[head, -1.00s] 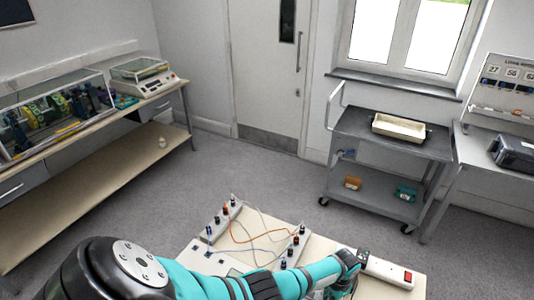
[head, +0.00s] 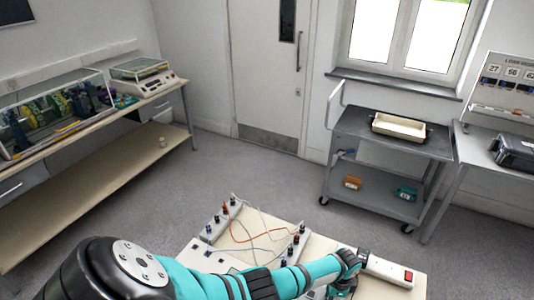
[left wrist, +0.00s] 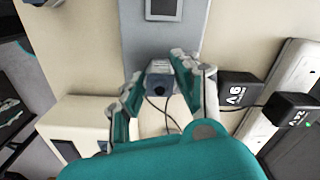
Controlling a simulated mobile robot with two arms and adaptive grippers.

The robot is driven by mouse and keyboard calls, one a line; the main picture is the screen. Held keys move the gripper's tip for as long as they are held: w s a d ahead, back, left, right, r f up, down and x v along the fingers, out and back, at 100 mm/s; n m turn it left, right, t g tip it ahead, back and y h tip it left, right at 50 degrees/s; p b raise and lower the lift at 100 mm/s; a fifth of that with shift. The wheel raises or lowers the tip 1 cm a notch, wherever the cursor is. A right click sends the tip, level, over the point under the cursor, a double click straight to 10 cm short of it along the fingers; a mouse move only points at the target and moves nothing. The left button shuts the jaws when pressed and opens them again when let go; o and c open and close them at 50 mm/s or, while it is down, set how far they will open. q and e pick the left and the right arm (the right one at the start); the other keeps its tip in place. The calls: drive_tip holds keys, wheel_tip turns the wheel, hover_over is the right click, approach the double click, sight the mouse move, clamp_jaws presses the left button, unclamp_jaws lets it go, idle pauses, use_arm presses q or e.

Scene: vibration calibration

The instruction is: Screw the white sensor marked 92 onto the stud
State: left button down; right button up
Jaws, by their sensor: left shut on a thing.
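My left gripper (left wrist: 158,72) reaches over the cream table from the left and is shut on a small grey-blue block (left wrist: 160,86). The block has a dark round end facing the wrist camera, and a thin dark cable hangs near it. In the head view my left gripper (head: 341,288) is at the bottom edge, mostly hidden by its own arm. I cannot read a mark on the block, so I cannot tell whether it is the sensor marked 92. No stud can be made out. My right gripper is not in view.
Terminal strips (head: 222,220) with coloured wires stand on the table. A white power strip (head: 390,270) with a red switch lies to the right. Black plugs (left wrist: 238,91) show right of the gripper in the wrist view. A grey trolley (head: 388,142) stands beyond open floor.

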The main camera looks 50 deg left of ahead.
use_arm(q)
drive_tip(key=shift+m, duration=1.3)
drive_tip(key=shift+a+m, duration=0.1)
drive_tip(key=shift+m, duration=1.1)
drive_tip(key=c, duration=0.9)
unclamp_jaws()
drive_tip(key=shift+r+p, duration=0.35)
drive_tip(key=shift+r, duration=2.15)
